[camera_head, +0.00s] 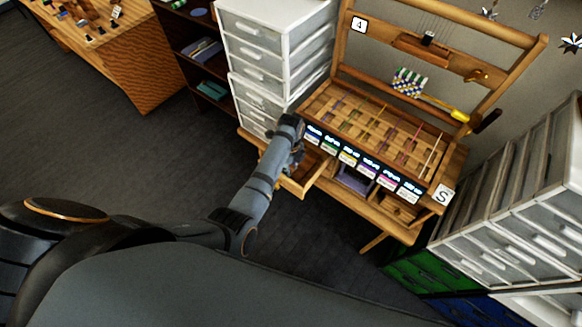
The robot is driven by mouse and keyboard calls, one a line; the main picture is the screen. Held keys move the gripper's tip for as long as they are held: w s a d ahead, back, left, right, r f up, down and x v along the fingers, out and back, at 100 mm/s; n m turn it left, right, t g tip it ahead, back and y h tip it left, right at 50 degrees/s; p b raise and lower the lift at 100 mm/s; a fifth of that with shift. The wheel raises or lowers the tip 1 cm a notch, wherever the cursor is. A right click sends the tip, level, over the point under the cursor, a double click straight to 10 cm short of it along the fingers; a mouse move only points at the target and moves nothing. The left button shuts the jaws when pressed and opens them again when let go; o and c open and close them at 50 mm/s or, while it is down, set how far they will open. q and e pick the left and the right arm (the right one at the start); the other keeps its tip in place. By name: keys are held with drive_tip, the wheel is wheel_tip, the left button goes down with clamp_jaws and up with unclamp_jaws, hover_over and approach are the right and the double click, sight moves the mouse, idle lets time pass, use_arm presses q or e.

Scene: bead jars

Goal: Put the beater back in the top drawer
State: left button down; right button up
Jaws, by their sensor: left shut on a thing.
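My left gripper (296,155) is at the left front of the wooden loom table, just above a pulled-out wooden drawer (318,178). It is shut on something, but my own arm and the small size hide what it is. I cannot make out the beater for certain in this view. The drawer is open under the table's left part, and its inside is partly covered by my arm. My right gripper is not in view.
A yellow-handled tool (457,113) lies across the frame behind. White drawer units (262,37) stand behind on the left, others (530,195) at right. Grey floor is clear at left.

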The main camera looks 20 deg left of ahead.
use_arm(q)
drive_tip(key=shift+s+a, duration=0.15)
drive_tip(key=shift+s, duration=0.2)
drive_tip(key=c, duration=1.2)
unclamp_jaws()
drive_tip(key=shift+o, duration=0.3)
drive_tip(key=shift+w+f, duration=0.1)
drive_tip(key=shift+w, duration=0.05)
drive_tip(key=shift+f+b, duration=0.15)
drive_tip(key=shift+b, duration=0.35)
drive_tip(key=shift+r, duration=0.4)
wheel_tip(320, 180, up, 4)
drive_tip(key=p, duration=0.4)
drive_tip(key=shift+f, duration=0.2)
drive_tip(key=r, duration=0.5)
drive_tip(key=shift+s+a+r, duration=0.15)
drive_tip(key=shift+s+r, duration=0.1)
drive_tip(key=shift+r, duration=0.5)
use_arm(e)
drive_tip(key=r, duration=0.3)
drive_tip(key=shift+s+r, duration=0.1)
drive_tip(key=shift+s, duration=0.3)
